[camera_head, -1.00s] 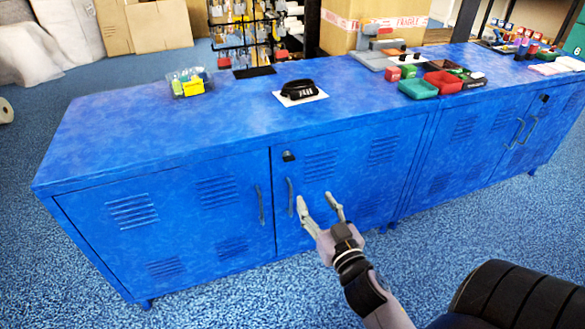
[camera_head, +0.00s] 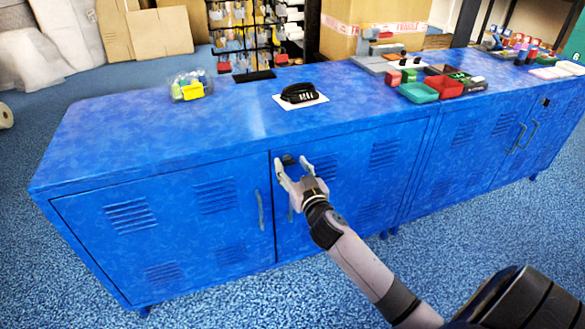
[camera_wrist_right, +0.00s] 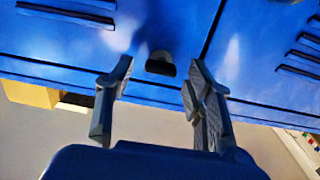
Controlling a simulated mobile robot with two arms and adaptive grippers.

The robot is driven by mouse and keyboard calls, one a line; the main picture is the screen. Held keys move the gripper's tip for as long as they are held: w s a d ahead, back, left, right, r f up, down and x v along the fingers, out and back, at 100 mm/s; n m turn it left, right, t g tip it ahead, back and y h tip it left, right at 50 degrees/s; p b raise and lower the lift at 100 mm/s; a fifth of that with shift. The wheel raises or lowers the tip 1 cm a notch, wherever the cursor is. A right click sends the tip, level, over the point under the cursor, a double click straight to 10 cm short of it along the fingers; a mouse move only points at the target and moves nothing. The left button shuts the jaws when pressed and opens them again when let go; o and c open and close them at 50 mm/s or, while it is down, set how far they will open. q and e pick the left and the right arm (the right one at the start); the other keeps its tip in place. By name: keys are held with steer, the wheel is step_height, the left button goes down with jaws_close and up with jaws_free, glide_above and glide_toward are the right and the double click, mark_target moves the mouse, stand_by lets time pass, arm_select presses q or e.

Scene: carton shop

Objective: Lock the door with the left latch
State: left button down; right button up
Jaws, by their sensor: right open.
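The blue cabinet (camera_head: 110,265) has two closed doors in its left section, each with a vertical handle by the middle seam. A small dark latch (camera_head: 288,160) sits at the top of the right-hand door of that pair, beside the seam. My right gripper (camera_head: 292,167) is open in front of this latch, its fingers on either side of it in the head view. In the right wrist view the latch (camera_wrist_right: 160,64) shows between and beyond the two open fingertips, apart from them. My left gripper is not in view.
On the cabinet top are a black lock-like item on a white sheet (camera_head: 301,97), a clear tub with yellow (camera_head: 190,86), and teal and red trays (camera_head: 418,92). Another latch (camera_head: 545,102) is on the far-right doors. The blue floor in front is clear.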

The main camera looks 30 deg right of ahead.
steer(key=shift+c, duration=0.3)
jaws_close()
stand_by(0.4)
